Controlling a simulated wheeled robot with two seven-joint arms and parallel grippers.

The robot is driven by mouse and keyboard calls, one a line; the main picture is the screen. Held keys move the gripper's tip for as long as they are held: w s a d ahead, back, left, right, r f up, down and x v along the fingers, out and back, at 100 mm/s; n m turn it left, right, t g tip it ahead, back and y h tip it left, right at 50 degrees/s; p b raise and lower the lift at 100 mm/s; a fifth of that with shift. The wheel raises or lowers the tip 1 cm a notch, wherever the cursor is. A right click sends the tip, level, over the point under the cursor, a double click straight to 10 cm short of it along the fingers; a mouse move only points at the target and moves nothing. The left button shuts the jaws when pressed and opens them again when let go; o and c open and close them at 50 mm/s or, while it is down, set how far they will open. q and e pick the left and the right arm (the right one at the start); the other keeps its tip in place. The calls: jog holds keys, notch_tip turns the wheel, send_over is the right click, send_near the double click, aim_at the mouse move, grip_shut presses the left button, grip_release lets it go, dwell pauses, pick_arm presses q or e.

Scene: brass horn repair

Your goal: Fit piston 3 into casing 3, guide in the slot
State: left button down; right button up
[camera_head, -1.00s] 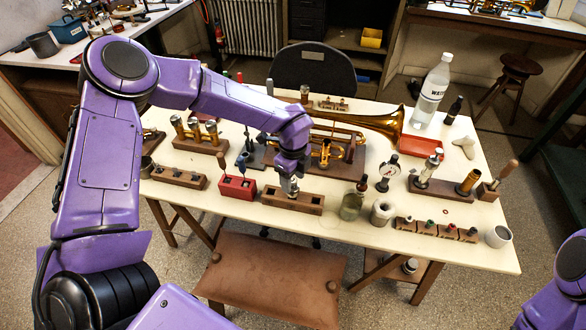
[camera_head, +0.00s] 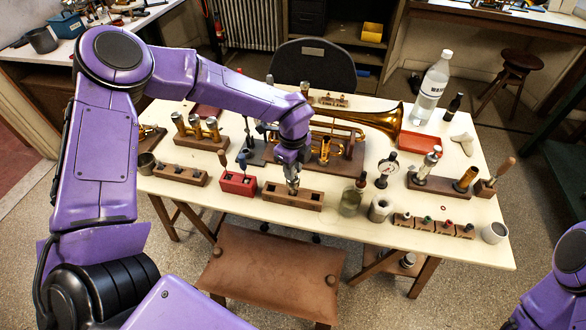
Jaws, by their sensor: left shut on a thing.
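My left gripper (camera_head: 292,184) points down over the long brown wooden block (camera_head: 308,197) near the table's front edge. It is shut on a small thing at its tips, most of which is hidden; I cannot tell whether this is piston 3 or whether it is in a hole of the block. The brass horn (camera_head: 385,123) lies on a wooden stand (camera_head: 345,163) behind the gripper. My left forearm and wrist cover part of the horn, and I cannot pick out casing 3 or its slot. My right arm shows at the lower right edge; its gripper is out of view.
A red block (camera_head: 238,184) and a brown holed block (camera_head: 180,174) stand left of the gripper. A rack with metal-topped cylinders (camera_head: 200,138) is behind them.

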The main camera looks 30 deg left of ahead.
pick_arm(q)
jog(key=shift+r+p, duration=2.25)
jog(key=shift+r, duration=1.4)
jog(key=shift+d, duration=0.15)
